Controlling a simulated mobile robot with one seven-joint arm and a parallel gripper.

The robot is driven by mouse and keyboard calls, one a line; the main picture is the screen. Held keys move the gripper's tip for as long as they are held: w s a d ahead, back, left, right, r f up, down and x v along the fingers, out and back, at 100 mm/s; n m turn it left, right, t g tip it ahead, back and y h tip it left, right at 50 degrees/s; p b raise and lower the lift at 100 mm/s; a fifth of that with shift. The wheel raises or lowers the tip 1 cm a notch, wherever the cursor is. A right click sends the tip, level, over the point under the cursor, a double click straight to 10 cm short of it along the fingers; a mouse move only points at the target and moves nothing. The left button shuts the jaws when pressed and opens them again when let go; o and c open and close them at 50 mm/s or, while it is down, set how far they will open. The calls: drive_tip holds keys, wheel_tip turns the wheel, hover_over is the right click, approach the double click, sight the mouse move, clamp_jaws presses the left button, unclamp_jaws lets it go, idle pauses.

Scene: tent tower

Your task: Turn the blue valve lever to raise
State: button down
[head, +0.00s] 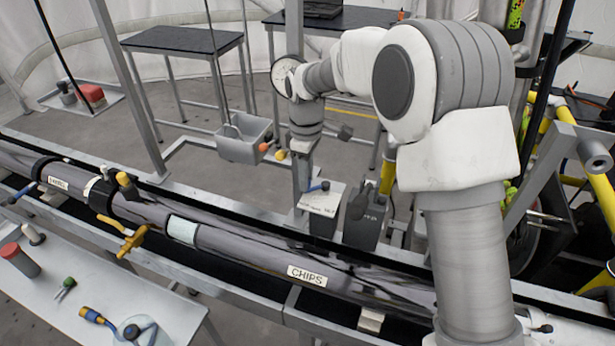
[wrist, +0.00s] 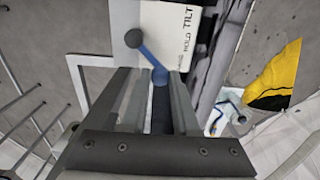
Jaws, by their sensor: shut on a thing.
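The blue valve lever (head: 319,187) sits on top of a grey box with a white label face (head: 322,201), right of centre in the head view. In the wrist view the lever (wrist: 150,58) is a blue rod with a dark round knob at its upper left end. Its lower end is between my fingertips. The label beside it reads "MOLD TILT" (wrist: 183,35). My gripper (wrist: 158,85) points down at the lever and is shut on it. In the head view my gripper (head: 302,172) is small, and its finger contact is hard to make out.
A second dark box (head: 364,222) stands just right of the lever box. A long grey pipe (head: 250,250) marked "CHIPS" runs in front. A grey bin (head: 244,138) is to the left. A white table (head: 100,295) with tools is at lower left. Yellow tubing (head: 600,190) is at right.

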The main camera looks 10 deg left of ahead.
drive_tip(key=shift+w+r, duration=0.1)
idle(0.3)
drive_tip(key=c, duration=0.7)
unclamp_jaws()
drive_tip(key=shift+r, duration=0.4)
wheel_tip(320, 180, up, 3)
drive_tip(key=shift+r+b, duration=0.1)
drive_tip(key=shift+b, duration=0.3)
drive_tip(key=shift+s+d+r+b, duration=0.1)
drive_tip(key=shift+d+r+b, duration=0.15)
drive_tip(key=shift+d+r, duration=1.3)
drive_tip(key=shift+s+d+r+b, duration=0.1)
drive_tip(key=shift+d+r+b, duration=0.45)
drive_tip(key=shift+d, duration=1.8)
drive_tip(key=shift+s+d+r, duration=0.1)
drive_tip(key=shift+d+r, duration=1.25)
drive_tip(key=shift+d, duration=0.6)
